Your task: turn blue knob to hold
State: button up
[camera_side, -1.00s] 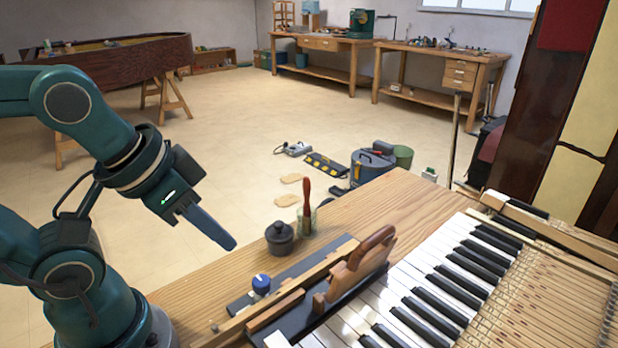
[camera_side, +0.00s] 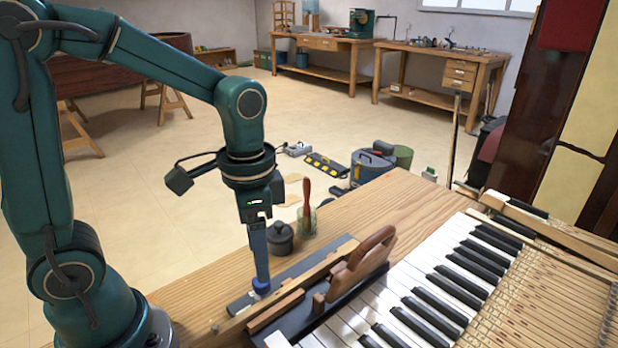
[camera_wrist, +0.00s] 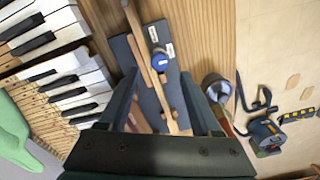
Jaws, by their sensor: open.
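The blue knob (camera_side: 261,287) sits on a dark grey strip (camera_side: 238,305) lying on the wooden bench. It also shows in the wrist view (camera_wrist: 159,61), with small white labels beside it on the strip; their text is too small to read. My gripper (camera_side: 261,279) points straight down at the knob, its fingertips at about the knob's height. In the wrist view my open fingers (camera_wrist: 159,74) lie on either side of the knob, with gaps visible. In the side view the fingers hide most of the knob, so I cannot tell whether they touch it.
A wooden-handled plane (camera_side: 362,262) and wooden strips lie close to the right of the knob, beside the piano keys (camera_side: 440,275). A dark lidded pot (camera_side: 280,240) and a glass jar (camera_side: 307,222) with a red-handled tool stand behind. The bench top at back right is clear.

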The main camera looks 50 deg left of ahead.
aim_at(262, 290)
jog(key=shift+f, duration=2.55)
grip_shut()
